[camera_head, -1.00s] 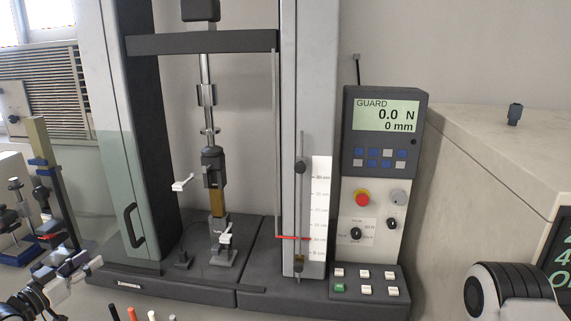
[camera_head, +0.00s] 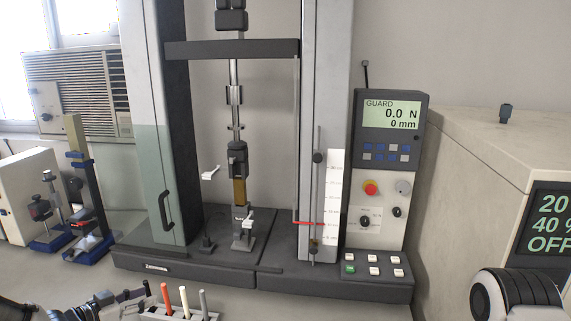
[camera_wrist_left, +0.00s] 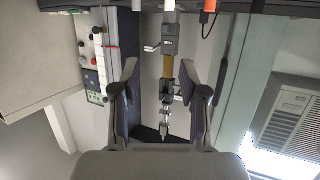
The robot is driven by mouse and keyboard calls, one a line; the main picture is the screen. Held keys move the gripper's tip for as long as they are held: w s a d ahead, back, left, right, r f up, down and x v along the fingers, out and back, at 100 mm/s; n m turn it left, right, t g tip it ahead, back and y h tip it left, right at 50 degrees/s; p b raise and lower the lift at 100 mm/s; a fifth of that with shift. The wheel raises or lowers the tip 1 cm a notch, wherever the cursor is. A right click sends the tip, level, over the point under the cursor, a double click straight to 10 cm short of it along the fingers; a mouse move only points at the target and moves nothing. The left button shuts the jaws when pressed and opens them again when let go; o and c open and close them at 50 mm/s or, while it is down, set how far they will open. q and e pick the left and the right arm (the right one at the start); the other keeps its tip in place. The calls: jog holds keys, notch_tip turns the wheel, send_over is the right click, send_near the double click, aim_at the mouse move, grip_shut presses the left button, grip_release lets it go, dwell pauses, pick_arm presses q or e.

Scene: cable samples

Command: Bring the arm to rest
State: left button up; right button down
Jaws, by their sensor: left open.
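My left gripper (camera_head: 136,300) is low at the left of the head view, in front of the tensile tester and clear of it. In the left wrist view my left gripper (camera_wrist_left: 159,68) has its two dark fingers wide apart with nothing held between them. The tester's upper grip (camera_head: 237,155) and lower grip (camera_head: 243,232) show beyond it, with a brown strip (camera_head: 239,191) between them. Part of my right arm shows at the lower right of the head view; its gripper is not in view.
The tester's display (camera_head: 391,115) reads GUARD, 0.0 N, 0 mm. A holder (camera_head: 180,317) with coloured sticks stands close to my left gripper. Blue-based stands (camera_head: 87,251) are at the left. A beige cabinet (camera_head: 465,170) is at the right.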

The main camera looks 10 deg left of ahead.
pick_arm(q)
jog(key=s+d+f+n+g+y, duration=0.1)
jog(key=s+d+f+g, duration=0.3)
jog(key=s+d+f, duration=0.5)
jog(key=s+d+f+n+g, duration=0.1)
jog(key=s+d+f+g, duration=0.4)
jog(key=d+f, duration=0.55)
jog(key=s+d+f+n+g+y, duration=0.1)
jog(key=s+d+f, duration=0.1)
jog(key=s, duration=0.5)
jog(key=s+d+f+g+y, duration=0.1)
jog(key=s+f, duration=0.1)
jog(key=s, duration=0.6)
jog(key=s+a+r+n+g+y, duration=0.1)
jog(key=s+a+n+g+y, duration=0.1)
jog(key=s, duration=0.4)
jog(key=shift+s+a+r+n+y+b, duration=0.35)
jog(key=shift+a+y, duration=0.35)
jog(key=shift+a, duration=0.45)
